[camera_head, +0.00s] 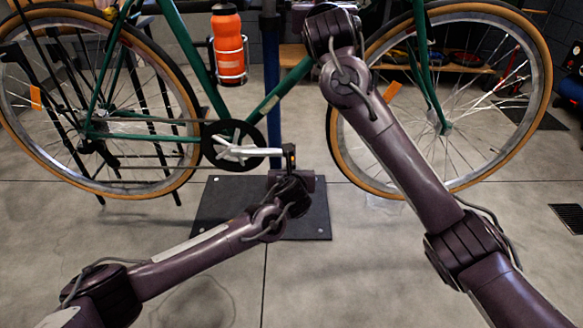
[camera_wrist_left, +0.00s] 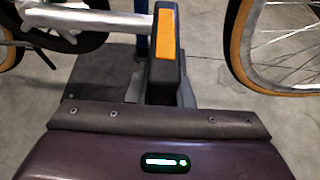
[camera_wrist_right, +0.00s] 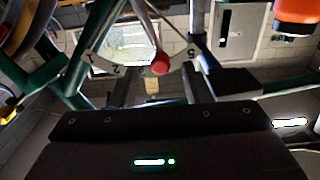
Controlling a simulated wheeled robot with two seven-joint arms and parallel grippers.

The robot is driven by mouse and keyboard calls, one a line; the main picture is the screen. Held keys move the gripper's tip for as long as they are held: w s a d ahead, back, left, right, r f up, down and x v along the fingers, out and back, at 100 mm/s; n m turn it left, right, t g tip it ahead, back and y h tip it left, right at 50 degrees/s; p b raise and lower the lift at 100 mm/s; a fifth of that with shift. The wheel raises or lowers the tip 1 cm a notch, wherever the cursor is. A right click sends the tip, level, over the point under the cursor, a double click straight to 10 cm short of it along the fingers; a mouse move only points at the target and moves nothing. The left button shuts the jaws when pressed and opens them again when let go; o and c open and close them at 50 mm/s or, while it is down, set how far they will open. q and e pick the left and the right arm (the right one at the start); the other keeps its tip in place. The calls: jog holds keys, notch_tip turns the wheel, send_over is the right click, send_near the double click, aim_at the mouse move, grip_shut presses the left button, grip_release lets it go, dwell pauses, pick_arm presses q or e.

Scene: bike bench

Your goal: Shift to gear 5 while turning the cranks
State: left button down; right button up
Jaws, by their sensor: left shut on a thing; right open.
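The black pedal with an orange reflector (camera_wrist_left: 165,40) sits at the end of the silver crank arm (camera_wrist_left: 90,20), which points right and lies nearly level in the head view (camera_head: 245,152). My left gripper (camera_wrist_left: 161,95) is shut on the pedal. In the right wrist view, a pale curved gear scale (camera_wrist_right: 103,60) shows the marks 1, 2 and 5. The shift lever's red knob (camera_wrist_right: 160,64) stands between the 2 and the 5. My right gripper (camera_wrist_right: 162,92) is open, with its fingers on either side below the knob, apart from it. The right arm hides the shifter in the head view.
The green bike (camera_head: 190,50) is held by a blue post (camera_head: 271,90) on a dark base plate (camera_head: 225,205). An orange bottle (camera_head: 227,45) sits in its cage on the frame. The rear wheel (camera_head: 185,100) is left, the front wheel (camera_head: 535,70) right. The near floor is clear.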

jog(key=shift+w, duration=2)
